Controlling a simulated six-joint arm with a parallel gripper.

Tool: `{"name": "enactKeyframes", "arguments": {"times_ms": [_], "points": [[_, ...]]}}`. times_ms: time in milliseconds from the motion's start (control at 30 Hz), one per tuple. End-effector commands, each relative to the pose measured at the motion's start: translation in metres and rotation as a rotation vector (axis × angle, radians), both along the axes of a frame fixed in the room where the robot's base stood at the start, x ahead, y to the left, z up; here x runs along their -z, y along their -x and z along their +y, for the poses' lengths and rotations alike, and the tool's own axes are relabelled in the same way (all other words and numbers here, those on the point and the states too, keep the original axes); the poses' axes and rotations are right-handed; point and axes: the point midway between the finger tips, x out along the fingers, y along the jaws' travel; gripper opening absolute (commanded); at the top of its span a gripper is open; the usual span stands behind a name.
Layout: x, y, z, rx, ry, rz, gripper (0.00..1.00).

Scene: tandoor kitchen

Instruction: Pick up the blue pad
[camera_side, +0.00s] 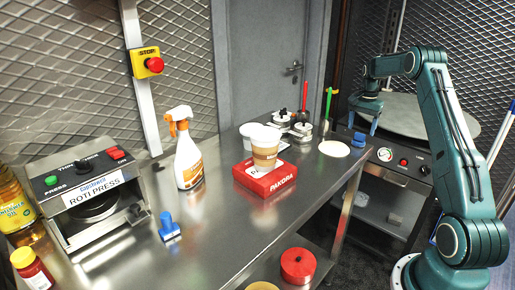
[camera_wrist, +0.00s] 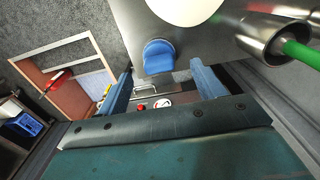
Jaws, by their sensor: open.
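The blue pad (camera_side: 357,139) is a small rounded blue block on the right corner of the steel counter. In the wrist view the blue pad (camera_wrist: 159,55) sits near the counter's edge, roughly centred between my two fingers. My gripper (camera_side: 364,122) is open and points down just above the pad, with nothing between its fingers. In the wrist view my gripper (camera_wrist: 160,72) has its blue fingers spread wider than the pad, and I see no contact.
A white disc (camera_side: 334,149) lies beside the pad. A steel cup with a green-handled tool (camera_side: 326,106) stands behind it. A red pakora box (camera_side: 265,181) bears a paper cup (camera_side: 266,150). A blue-handled tool (camera_side: 170,229) stands farther left. The tandoor unit (camera_side: 402,165) is at right.

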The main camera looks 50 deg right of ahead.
Motion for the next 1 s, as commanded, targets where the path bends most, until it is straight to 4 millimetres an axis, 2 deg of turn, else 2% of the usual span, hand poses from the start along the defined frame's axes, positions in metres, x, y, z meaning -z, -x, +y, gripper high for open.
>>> {"name": "enactKeyframes", "arguments": {"times_ms": [200, 333, 867, 1000], "points": [[0.027, 0.002, 0.000, 0.000, -0.003, 0.002, 0.68], [0.036, 0.002, 0.000, 0.000, -0.002, 0.001, 0.68], [0.038, 0.001, 0.000, 0.000, -0.001, 0.001, 0.68], [0.038, 0.001, 0.000, 0.000, -0.001, 0.001, 0.44]]}}
